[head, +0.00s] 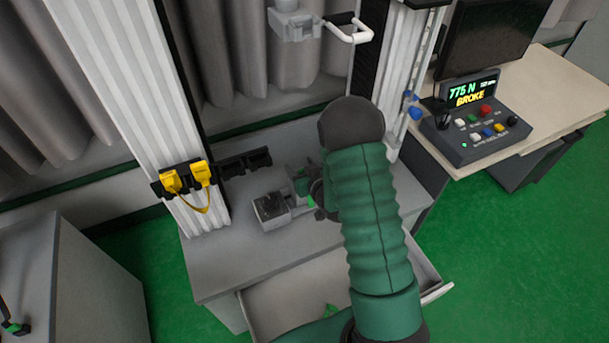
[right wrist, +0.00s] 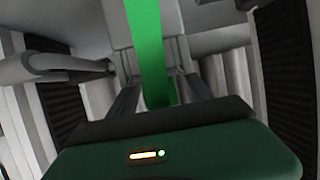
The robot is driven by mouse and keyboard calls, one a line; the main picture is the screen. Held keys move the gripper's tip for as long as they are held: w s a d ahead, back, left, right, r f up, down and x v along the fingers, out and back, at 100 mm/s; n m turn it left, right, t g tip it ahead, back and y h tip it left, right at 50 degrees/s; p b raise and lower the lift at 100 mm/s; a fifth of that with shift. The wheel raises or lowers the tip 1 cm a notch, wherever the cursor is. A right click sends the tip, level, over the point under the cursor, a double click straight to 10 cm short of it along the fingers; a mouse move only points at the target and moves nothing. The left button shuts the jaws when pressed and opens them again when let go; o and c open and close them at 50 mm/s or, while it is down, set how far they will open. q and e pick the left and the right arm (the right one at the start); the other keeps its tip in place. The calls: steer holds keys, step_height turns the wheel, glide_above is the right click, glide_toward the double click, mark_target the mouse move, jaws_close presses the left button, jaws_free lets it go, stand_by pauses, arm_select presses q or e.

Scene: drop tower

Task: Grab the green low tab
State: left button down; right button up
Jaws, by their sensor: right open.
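The green tab (right wrist: 146,45) shows in the right wrist view as a flat bright strip. It runs down from the top edge to between the two dark fingers of my right gripper (right wrist: 158,92). The fingers stand apart on either side of its lower end; I cannot tell whether either touches it. In the head view my right gripper (head: 314,190) is beside a small grey block fixture (head: 270,207) on the grey base. Only small green patches show there, and my forearm hides much of this spot. My left gripper is not seen.
Yellow plugs (head: 189,178) hang on a black rail at the left white column (head: 110,80). A white handle (head: 350,30) is above. An open drawer (head: 436,292) juts out below. At right, a control box (head: 475,135) with a "775 N BROKE" display stands on a desk.

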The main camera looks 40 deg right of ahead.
steer(key=shift+a+r, duration=0.1)
steer(key=shift+a, duration=0.05)
steer(key=c, duration=0.9)
jaws_close()
